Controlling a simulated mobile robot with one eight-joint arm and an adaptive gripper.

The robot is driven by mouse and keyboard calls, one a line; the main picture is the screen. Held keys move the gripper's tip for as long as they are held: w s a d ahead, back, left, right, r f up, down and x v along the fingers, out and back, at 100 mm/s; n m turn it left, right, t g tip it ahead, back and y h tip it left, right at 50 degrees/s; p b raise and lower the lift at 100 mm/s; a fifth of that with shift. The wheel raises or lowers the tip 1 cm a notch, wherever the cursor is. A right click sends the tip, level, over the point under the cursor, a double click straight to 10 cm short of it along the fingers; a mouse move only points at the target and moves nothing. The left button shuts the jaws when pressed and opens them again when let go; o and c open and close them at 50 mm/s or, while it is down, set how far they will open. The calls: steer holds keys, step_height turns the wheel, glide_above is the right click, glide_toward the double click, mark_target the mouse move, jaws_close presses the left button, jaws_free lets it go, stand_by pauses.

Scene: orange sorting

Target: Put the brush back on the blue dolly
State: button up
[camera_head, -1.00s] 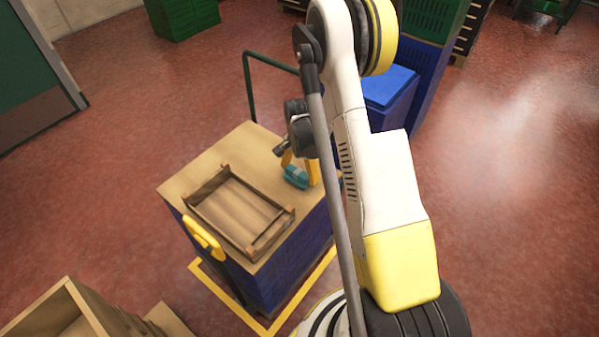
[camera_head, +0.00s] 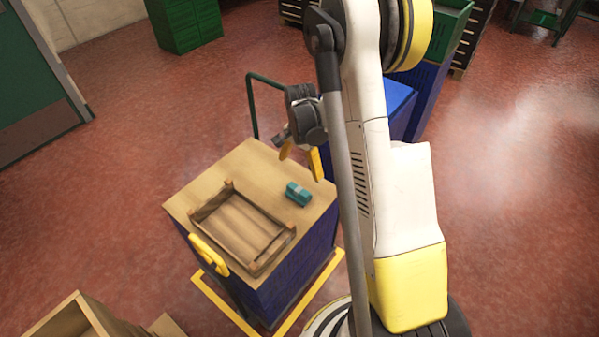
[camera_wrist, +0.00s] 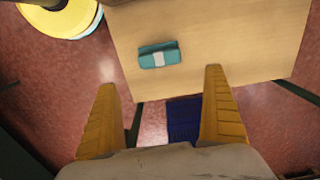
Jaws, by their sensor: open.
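The brush appears to be the small teal block with a pale band (camera_head: 298,194); bristles cannot be made out. It lies on the wooden top (camera_head: 262,163) of the blue dolly (camera_head: 300,268), right of the shallow wooden tray. The wrist view also shows the brush (camera_wrist: 160,55) lying flat on the board, near its edge. My gripper (camera_head: 300,160), with yellow fingers, is open and empty above the dolly's far right side, apart from the brush. In the wrist view my gripper (camera_wrist: 160,80) has its fingers spread wide, with the brush beyond the tips.
The empty wooden tray (camera_head: 203,216) takes up much of the dolly's top. A yellow curved piece (camera_head: 207,254) is at the dolly's near left side. A dark green handle (camera_head: 249,95) rises behind it. Wooden crates (camera_head: 65,318) stand at lower left. Red floor is open at left.

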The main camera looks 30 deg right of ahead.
steer(key=s+a+r+n+t, duration=0.2)
steer(key=a+r+n, duration=0.15)
steer(key=r, duration=0.65)
steer(key=s+a+r+n+t, duration=0.5)
steer(key=s+a+r+n, duration=0.5)
steer(key=s+a+r, duration=0.3)
steer(key=s+r, duration=0.1)
steer(key=s, duration=0.2)
